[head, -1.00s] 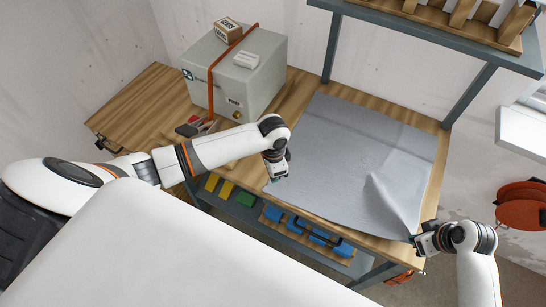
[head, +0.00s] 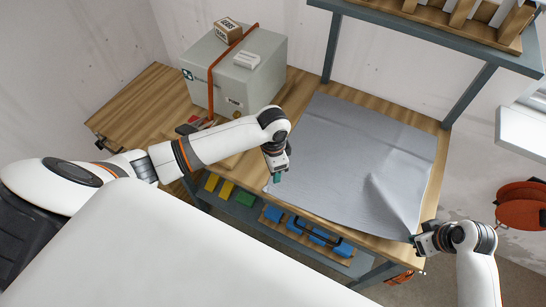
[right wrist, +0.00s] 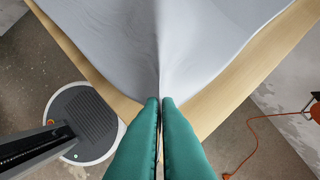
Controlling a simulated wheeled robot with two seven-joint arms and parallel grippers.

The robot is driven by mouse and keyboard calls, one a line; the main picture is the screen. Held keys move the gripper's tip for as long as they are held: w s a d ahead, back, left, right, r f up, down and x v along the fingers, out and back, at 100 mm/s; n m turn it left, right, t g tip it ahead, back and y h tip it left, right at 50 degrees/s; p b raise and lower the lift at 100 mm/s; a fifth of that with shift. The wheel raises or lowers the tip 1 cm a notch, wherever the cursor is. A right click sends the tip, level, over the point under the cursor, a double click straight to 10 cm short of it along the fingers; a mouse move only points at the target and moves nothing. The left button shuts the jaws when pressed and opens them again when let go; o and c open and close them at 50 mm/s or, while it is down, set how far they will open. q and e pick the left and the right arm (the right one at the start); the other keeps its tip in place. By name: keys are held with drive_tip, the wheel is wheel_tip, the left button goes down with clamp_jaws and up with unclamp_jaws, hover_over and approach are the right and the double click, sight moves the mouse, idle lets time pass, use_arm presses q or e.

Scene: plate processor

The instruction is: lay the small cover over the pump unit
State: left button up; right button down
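A grey cloth cover (head: 345,150) lies spread over the right part of the wooden bench, with creases running to its near right corner. My right gripper (head: 416,240) is at that corner. In the right wrist view, its teal fingers (right wrist: 160,103) are shut on the gathered cloth (right wrist: 160,50). My left gripper (head: 278,178) points down near the cover's near left corner. Whether its fingers hold or touch the cloth is unclear. A grey box with an orange strap (head: 265,82), which seems to be the pump unit, stands uncovered at the back left.
A small carton (head: 228,30) and a white item (head: 247,60) sit on the box. A blue-grey shelf (head: 430,35) overhangs the bench's back right. Red and dark items (head: 193,124) lie by the box. An orange reel (head: 522,205) is at the right.

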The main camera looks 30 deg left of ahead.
sight(272, 185)
use_arm(q)
drive_tip(key=shift+f, duration=3.9)
drive_tip(key=shift+s+f, duration=0.1)
drive_tip(key=shift+s, duration=0.05)
clamp_jaws()
drive_tip(key=shift+r, duration=2.6)
